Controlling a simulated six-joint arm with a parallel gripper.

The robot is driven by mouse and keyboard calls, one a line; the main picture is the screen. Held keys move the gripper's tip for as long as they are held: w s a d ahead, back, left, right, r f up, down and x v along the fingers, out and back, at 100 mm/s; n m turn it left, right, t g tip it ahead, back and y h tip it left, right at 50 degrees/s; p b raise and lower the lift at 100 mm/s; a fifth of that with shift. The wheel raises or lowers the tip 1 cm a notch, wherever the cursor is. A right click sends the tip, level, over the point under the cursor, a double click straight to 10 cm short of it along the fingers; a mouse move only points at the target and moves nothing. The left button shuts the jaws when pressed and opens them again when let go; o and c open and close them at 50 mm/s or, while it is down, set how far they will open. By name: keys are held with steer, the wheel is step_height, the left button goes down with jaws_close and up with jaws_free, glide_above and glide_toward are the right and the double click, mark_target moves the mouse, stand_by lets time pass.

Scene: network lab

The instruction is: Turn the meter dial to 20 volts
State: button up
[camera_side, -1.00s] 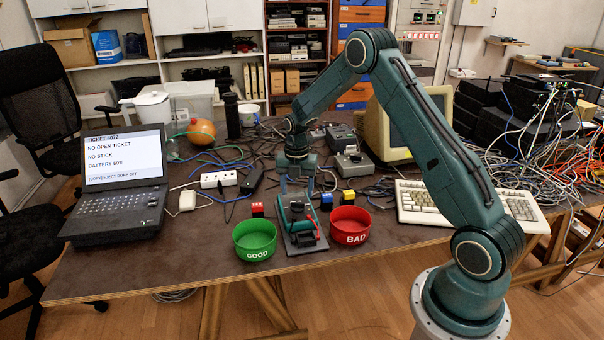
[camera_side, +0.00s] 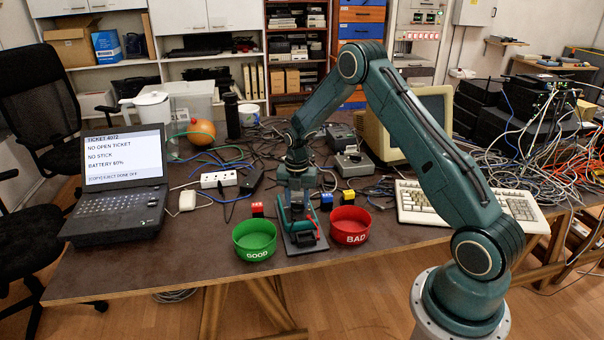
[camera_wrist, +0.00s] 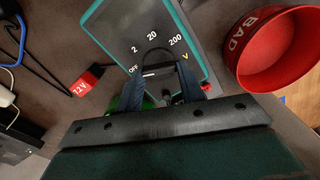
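The meter (camera_side: 307,244) stands on the table between the green and red bowls. My gripper (camera_wrist: 161,90) is open, one finger on either side of the dial's near part. In the side view my gripper (camera_side: 297,208) is down at the meter and covers part of it. Contact with the dial cannot be seen.
The green GOOD bowl (camera_side: 255,252) is close on the left and the red BAD bowl (camera_side: 350,238) close on the right. A red 12V block (camera_wrist: 88,80), a blue block (camera_side: 327,202) and a yellow block (camera_side: 348,197) stand nearby. Cables lie behind. The front table edge is near.

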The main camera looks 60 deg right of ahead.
steer(key=shift+m, duration=0.3)
steer(key=m, duration=0.7)
steer(key=shift+w+m, duration=0.15)
steer(key=shift+m, duration=0.25)
steer(key=m, duration=0.4)
steer(key=shift+w+d+r, duration=0.1)
steer(key=m, duration=0.4)
steer(key=shift+m, duration=0.4)
steer(key=o, duration=1)
